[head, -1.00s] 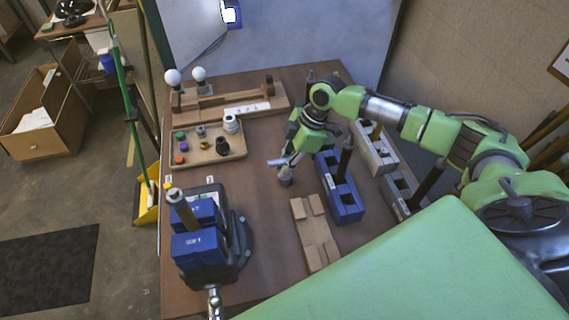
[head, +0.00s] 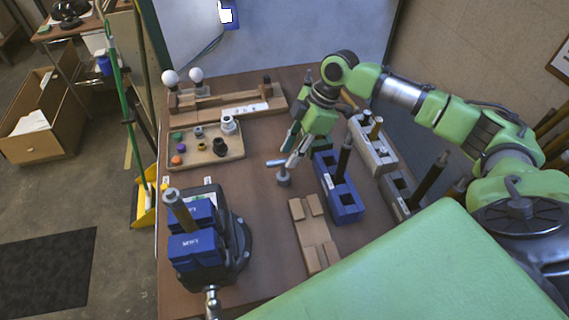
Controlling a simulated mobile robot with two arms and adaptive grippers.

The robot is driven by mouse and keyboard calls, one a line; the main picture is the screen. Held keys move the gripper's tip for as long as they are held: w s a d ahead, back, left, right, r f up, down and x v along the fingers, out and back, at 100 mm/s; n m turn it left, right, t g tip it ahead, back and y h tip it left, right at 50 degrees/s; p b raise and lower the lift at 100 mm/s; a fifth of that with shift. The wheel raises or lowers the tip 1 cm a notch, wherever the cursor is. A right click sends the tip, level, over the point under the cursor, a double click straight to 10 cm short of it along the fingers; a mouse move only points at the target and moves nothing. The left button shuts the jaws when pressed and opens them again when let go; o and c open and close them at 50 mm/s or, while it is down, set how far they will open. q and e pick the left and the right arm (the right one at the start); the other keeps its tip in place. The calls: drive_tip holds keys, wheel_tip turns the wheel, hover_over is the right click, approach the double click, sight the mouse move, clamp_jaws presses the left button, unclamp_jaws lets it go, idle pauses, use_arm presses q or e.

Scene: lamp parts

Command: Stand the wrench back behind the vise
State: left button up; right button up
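The grey wrench (head: 283,179) seems to stand upright on the wooden table, with a short pale bar (head: 275,162) across its top. It is up and to the right of the vise (head: 238,250), left of a blue block. The vise has blue jaws (head: 192,246) and a brownish tube (head: 180,209) stands up from them. My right gripper (head: 291,150) is just above and right of the wrench, fingers angled down-left. Its fingers look spread, with nothing visible between them; any touch with the bar cannot be told. My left gripper is not in view.
A blue holder (head: 345,207) with a dark upright rod stands close right of the wrench. Grey holders (head: 373,150) are further right. A wooden jig (head: 312,235) lies in front, and a parts tray (head: 233,153) is behind left. Table between vise and jig is clear.

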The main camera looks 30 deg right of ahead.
drive_tip(key=v, duration=0.5)
drive_tip(key=shift+d+r+b, duration=0.1)
drive_tip(key=shift+r+b, duration=0.2)
drive_tip(key=shift+r, duration=0.2)
